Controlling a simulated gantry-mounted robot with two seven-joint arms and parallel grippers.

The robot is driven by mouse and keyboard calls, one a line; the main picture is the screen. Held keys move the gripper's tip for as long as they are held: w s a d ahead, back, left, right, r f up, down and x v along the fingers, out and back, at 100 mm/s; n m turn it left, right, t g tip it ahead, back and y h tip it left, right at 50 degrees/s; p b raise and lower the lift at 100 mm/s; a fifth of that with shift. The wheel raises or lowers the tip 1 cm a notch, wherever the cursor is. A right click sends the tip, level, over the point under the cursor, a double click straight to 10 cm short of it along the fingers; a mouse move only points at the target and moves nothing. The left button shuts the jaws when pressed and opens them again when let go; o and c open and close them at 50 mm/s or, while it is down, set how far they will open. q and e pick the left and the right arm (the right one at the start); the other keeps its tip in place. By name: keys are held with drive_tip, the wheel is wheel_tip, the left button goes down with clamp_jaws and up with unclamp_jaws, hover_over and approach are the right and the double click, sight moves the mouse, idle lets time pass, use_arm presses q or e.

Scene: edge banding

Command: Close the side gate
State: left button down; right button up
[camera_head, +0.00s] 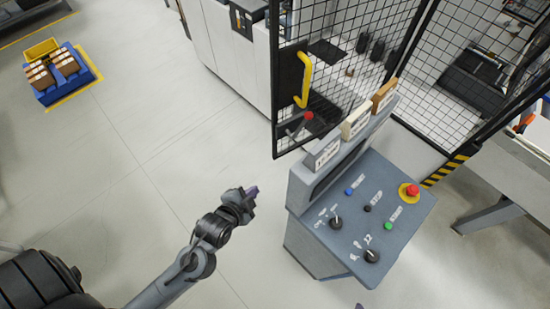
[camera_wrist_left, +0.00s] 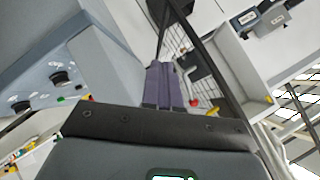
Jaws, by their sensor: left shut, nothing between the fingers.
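The side gate is a black-framed wire mesh panel (camera_head: 335,72) at the top centre of the head view. It carries a yellow handle (camera_head: 304,80) and a red knob (camera_head: 308,116) near its left edge. Part of its mesh also shows in the left wrist view (camera_wrist_left: 203,82). I cannot tell how far the gate stands from its frame. My left gripper (camera_head: 252,191) is shut and empty, below and left of the gate and apart from it. Its purple fingers (camera_wrist_left: 171,82) are together in the left wrist view. Only a purple tip of my right gripper (camera_head: 360,306) shows at the bottom edge.
A grey control console (camera_head: 350,215) with buttons and a red emergency stop (camera_head: 409,190) stands close right of my left gripper. Another mesh fence (camera_head: 455,85) is beyond it. A blue bin with boxes (camera_head: 47,93) sits far left. The floor between is clear.

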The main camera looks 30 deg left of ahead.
use_arm(q)
drive_tip(key=w+f+m+t+y+b, duration=0.4)
drive_tip(key=f+b, duration=0.4)
drive_tip(key=f, duration=0.2)
drive_tip(key=m+t+b, duration=0.1)
drive_tip(key=t+b, duration=0.1)
drive_tip(key=b, duration=0.4)
approach(276, 151)
drive_tip(key=w+d, duration=0.2)
drive_tip(key=w, duration=0.2)
drive_tip(key=shift+w+a+f+y, duration=0.1)
drive_tip(key=shift+w+a, duration=0.2)
drive_tip(key=shift+a, duration=0.3)
drive_tip(key=shift+w+a+f+y, duration=0.15)
drive_tip(key=shift+w+a, duration=0.1)
drive_tip(key=shift+a, duration=0.3)
drive_tip(key=shift+w+a+f+y, duration=0.1)
drive_tip(key=shift+w+a, duration=0.2)
drive_tip(key=shift+a, duration=0.3)
